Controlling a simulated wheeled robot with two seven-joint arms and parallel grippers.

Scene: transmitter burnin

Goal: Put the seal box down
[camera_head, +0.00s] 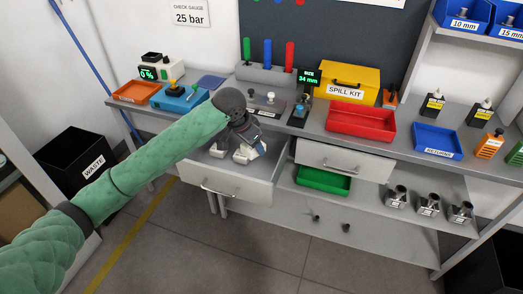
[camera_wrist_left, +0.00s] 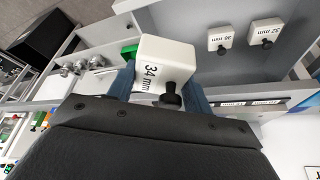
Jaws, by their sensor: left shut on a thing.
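My left gripper (camera_head: 256,148) is over the open left drawer (camera_head: 225,187) of the bench. In the left wrist view its blue fingers are shut on a white seal box (camera_wrist_left: 168,58) marked 34 mm, with a black knob. Two more white seal boxes, marked 36 mm (camera_wrist_left: 225,38) and 32 mm (camera_wrist_left: 265,32), sit apart on the grey drawer floor in that view. In the head view my wrist partly hides the held box, and I cannot tell its height over the drawer floor. My right gripper is not in view.
A size display (camera_head: 309,78) on the bench reads 34 mm. A red tray (camera_head: 361,122), a blue returns tray (camera_head: 437,141) and a yellow spill kit (camera_head: 347,82) stand on the bench. A second drawer (camera_head: 343,160) is right of the open one. A green tray (camera_head: 322,181) is below.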

